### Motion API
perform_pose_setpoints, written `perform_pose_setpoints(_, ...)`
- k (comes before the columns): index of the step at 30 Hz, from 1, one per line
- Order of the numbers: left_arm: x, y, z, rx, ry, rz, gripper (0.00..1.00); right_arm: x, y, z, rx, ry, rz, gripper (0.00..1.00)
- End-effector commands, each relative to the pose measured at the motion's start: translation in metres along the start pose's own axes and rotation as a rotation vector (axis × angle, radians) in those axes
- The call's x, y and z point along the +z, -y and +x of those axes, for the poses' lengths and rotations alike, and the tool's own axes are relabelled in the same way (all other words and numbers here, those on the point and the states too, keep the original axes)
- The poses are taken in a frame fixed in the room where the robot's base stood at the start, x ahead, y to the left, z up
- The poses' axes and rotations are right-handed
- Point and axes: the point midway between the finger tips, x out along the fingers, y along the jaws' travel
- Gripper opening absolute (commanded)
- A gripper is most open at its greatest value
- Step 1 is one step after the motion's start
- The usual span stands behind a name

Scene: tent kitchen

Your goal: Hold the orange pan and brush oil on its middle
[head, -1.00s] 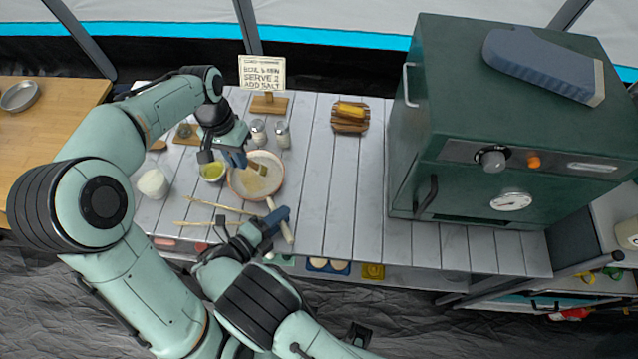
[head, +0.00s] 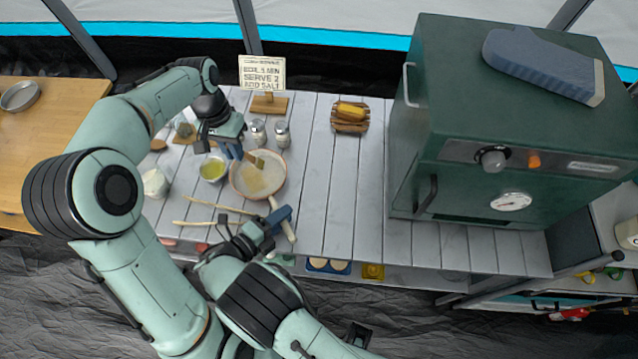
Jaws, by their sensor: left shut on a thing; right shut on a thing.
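The pan (head: 246,189) sits on the counter, with a thin orange rim and a cream inside. A yellowish patch shows on its middle. Its pale handle (head: 289,232) points toward the front right. My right gripper (head: 276,216) is shut on the handle. My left gripper (head: 236,150) is shut on a brush (head: 256,161) at the pan's far left edge. The brush's tan head is over the pan's upper part; I cannot tell whether it touches. A bowl of yellow-green oil (head: 212,168) stands just left of the pan.
Two shakers (head: 282,134) and a sign (head: 262,74) stand behind the pan. Thin sticks (head: 215,206) lie in front of it, and a white round item (head: 155,183) is at left. A green oven (head: 500,130) stands at right. The counter between pan and oven is mostly clear.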

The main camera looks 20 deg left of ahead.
Motion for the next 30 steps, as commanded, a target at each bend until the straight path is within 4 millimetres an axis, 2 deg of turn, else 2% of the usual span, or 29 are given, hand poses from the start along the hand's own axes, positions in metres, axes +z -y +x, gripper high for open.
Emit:
perform_pose_setpoints(1, -0.002, 0.002, 0.002, 0.0, 0.006, -0.001, 0.0, 0.004, 0.002, -0.01, 0.003, 0.018, 0.005, 0.0)
perform_pose_setpoints(11, -0.013, 0.013, 0.002, 0.001, 0.008, -0.001, 0.0, 0.004, 0.003, -0.01, 0.007, 0.019, 0.008, 0.0)
perform_pose_setpoints(30, 0.009, -0.008, 0.006, 0.003, 0.013, 0.002, 0.0, 0.005, 0.002, -0.01, 0.003, 0.023, 0.008, 0.0)
